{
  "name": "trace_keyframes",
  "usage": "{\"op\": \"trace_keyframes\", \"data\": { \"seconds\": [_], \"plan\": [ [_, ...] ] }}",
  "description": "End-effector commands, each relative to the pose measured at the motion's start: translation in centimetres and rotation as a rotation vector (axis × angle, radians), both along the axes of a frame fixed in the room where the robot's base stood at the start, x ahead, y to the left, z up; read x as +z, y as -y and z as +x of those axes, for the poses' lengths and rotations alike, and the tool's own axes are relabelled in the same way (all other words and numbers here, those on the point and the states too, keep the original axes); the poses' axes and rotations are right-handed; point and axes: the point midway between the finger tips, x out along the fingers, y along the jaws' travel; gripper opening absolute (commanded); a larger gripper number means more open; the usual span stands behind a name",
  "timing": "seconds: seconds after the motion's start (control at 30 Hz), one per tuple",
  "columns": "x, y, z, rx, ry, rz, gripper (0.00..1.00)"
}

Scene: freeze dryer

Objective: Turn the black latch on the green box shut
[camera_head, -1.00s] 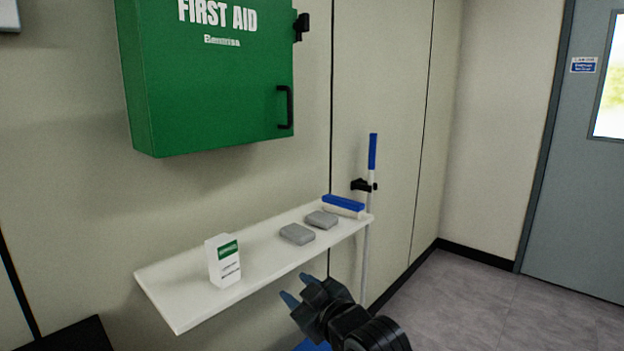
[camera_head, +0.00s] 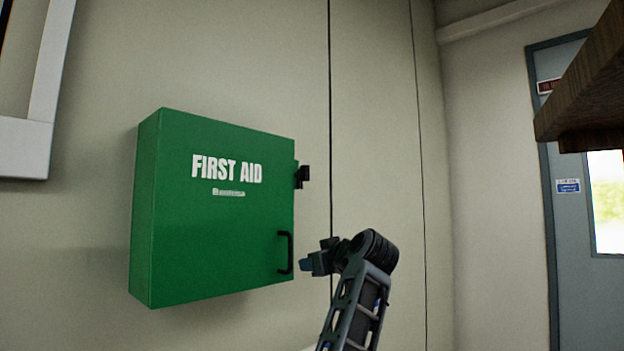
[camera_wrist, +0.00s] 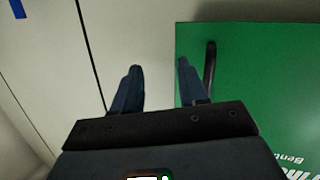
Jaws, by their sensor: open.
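The green first aid box (camera_head: 215,215) hangs on the wall with its door flush against the body. The black latch (camera_head: 302,176) sticks out from the upper part of its right edge. A black handle (camera_head: 285,253) is on the lower right of the door. My gripper (camera_head: 306,265) is open and empty, just right of the handle and below the latch. In the wrist view, my gripper's fingers (camera_wrist: 160,82) are apart, with the right finger close to the handle (camera_wrist: 210,65) and over the box's edge (camera_wrist: 250,70). The latch is not seen in the wrist view.
A brown wooden shelf or cabinet edge (camera_head: 590,95) juts in at the upper right. A white frame (camera_head: 30,140) is on the wall at the left. A grey door (camera_head: 572,250) stands at the right. The wall right of the box is bare.

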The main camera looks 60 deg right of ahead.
Motion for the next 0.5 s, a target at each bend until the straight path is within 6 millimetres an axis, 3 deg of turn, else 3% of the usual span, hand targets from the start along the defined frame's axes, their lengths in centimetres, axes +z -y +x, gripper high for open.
{"op": "trace_keyframes", "data": {
  "seconds": [0.03, 0.3, 0.5],
  "plan": [
    [2.3, 0.6, -0.2, 0.013, 0.027, 0.013, 0.43],
    [12.7, 1.7, -2.0, 0.146, 0.137, 0.059, 0.43],
    [19.1, 1.4, -3.9, 0.256, 0.212, 0.057, 0.43]
  ]
}}
